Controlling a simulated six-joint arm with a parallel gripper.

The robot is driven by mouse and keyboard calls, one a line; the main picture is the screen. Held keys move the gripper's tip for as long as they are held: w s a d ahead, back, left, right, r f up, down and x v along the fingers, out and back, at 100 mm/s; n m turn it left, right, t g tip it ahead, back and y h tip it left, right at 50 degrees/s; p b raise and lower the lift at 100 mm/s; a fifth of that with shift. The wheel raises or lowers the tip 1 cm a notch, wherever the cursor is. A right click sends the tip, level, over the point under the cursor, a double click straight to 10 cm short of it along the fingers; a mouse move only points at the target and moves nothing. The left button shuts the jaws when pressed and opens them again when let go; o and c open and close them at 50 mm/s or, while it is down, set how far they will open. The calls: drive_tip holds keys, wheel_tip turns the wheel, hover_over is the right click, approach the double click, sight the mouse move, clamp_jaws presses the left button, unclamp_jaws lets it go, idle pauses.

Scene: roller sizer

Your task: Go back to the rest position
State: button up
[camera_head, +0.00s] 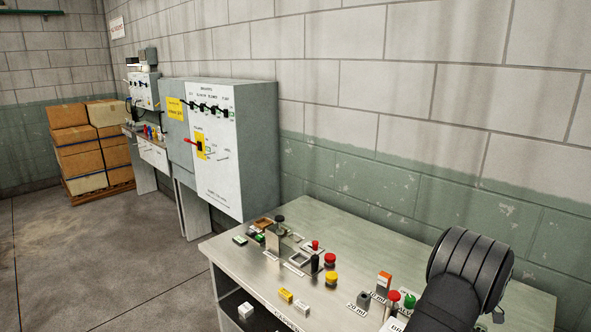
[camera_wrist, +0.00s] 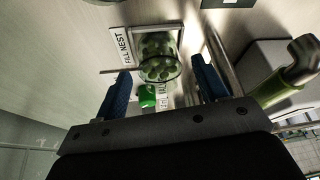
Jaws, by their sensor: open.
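My gripper (camera_wrist: 161,68) shows in the wrist view as two blue fingers set apart on a dark bar. It is open. A clear round jar (camera_wrist: 158,47) of green pieces is seen between and beyond the fingertips, by a label reading FILL NEST (camera_wrist: 121,46). I see no finger touching the jar; the distance between them is hard to tell. In the head view my black arm (camera_head: 468,275) covers the lower right, over the right part of the metal table (camera_head: 232,252). My fingers are hidden there.
A green block (camera_wrist: 147,97) lies near the jar. Red and yellow knobs (camera_head: 331,278) and small boxes (camera_head: 303,309) stand on the table. A grey control cabinet (camera_head: 245,150) stands beyond it.

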drive_tip(key=shift+x, duration=1)
drive_tip(key=shift+r, duration=1.9)
